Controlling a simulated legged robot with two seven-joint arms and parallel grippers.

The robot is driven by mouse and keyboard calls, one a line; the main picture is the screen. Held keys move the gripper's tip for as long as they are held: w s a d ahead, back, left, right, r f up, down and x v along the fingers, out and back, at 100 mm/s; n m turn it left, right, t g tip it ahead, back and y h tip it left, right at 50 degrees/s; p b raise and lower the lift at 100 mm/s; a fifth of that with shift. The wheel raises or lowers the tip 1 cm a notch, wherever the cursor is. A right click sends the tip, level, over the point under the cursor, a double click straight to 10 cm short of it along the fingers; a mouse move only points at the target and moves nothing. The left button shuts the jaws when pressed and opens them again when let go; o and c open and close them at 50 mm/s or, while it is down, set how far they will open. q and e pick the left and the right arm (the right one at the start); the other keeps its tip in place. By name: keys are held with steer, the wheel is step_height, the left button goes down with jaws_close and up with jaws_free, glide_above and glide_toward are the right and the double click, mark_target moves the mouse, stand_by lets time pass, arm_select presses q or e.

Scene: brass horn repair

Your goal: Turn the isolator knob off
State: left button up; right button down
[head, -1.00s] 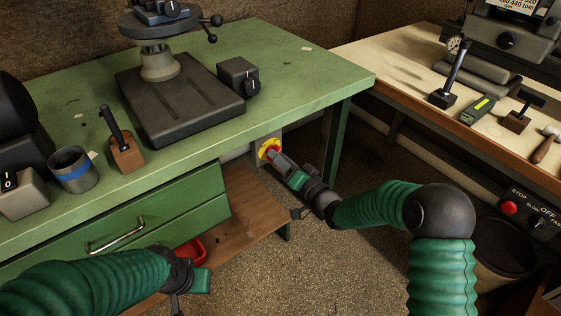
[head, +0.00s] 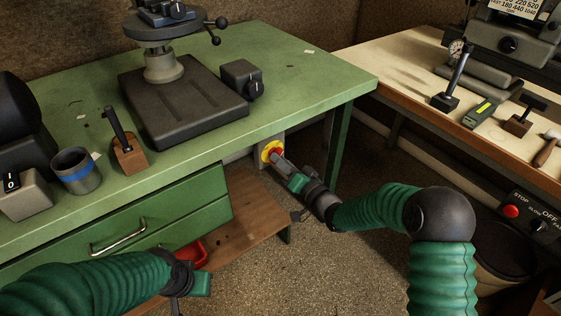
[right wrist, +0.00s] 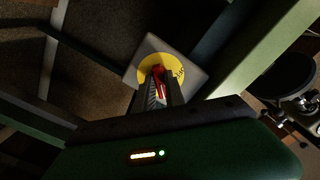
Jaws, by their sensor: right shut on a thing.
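The isolator is a grey box with a round yellow plate (head: 265,152) and a red knob, below the right end of the green bench. In the right wrist view the yellow plate (right wrist: 148,68) faces me and the red knob (right wrist: 158,70) sits at its middle. My right gripper (head: 280,159) reaches under the bench edge and is shut on the red knob; its fingers (right wrist: 158,88) lie either side of it. The fingers hide part of the knob, so its exact angle is hard to tell. My left gripper (head: 180,304) is low at the front left, its fingers cut off by the picture's edge.
The green bench (head: 290,75) overhangs the isolator, and its leg (head: 338,135) stands just right of my right gripper. A wooden shelf (head: 245,210) with a red tray (head: 190,254) lies below. A second bench (head: 410,85) stands right. Open floor lies between.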

steer(key=shift+d, duration=0.15)
steer(key=shift+w+d+f+n+b, duration=0.1)
steer(key=shift+n+b, duration=1.5)
steer(key=shift+n, duration=2.8)
steer(key=shift+f+n+b, duration=0.1)
steer(key=shift+n+b, duration=1.5)
steer(key=shift+n, duration=2.8)
steer(key=c, duration=1.8)
jaws_free()
steer(key=o, duration=0.4)
steer(key=shift+r, duration=0.15)
